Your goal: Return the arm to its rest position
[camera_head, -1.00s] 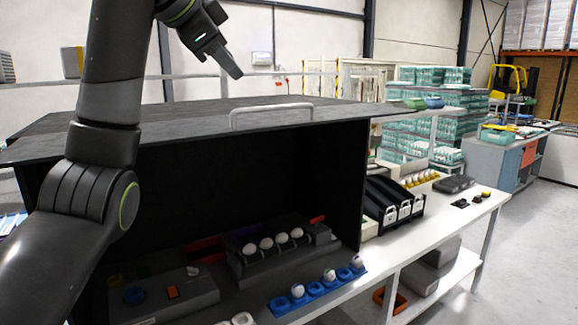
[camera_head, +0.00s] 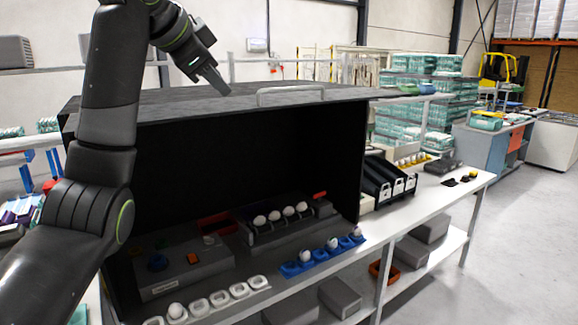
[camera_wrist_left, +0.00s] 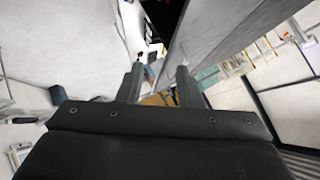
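My left arm (camera_head: 108,125) rises from the lower left in the head view and bends over at the top. Its left gripper (camera_head: 216,80) points down and to the right, appearing in front of the dark box's top. In the left wrist view the two fingers (camera_wrist_left: 160,82) stand apart with nothing held between them. My right gripper is in neither view.
An open-fronted dark box (camera_head: 200,103) stands on the white bench, near my left arm. Inside is a device with several eggs (camera_head: 274,215). Blue (camera_head: 322,254) and white (camera_head: 220,299) egg trays lie at its front. Floor at right is clear.

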